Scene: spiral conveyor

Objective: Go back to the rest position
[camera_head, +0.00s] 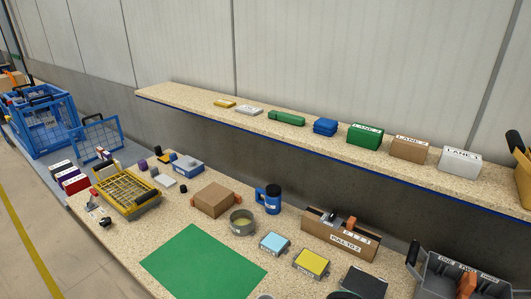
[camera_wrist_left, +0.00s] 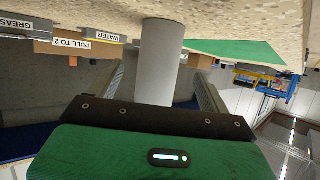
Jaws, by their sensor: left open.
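My left gripper (camera_wrist_left: 160,72) shows only in the left wrist view, as two grey bars spread apart with a gap between them. It is open, and I see nothing held in it. A pale grey cylinder shows in that gap; I cannot tell how near it is. Neither gripper nor arm shows in the head view, so my right gripper is out of sight. The work table (camera_head: 105,232) with its green mat (camera_head: 203,262) lies clear of any arm in the head view.
A long shelf (camera_head: 180,97) with small boxes runs behind the table. The table bears a yellow basket (camera_head: 127,189), a brown box (camera_head: 214,199), a blue mug (camera_head: 270,199) and a grey caddy (camera_head: 434,284). Blue crates (camera_head: 45,125) stand far left. The mat is bare.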

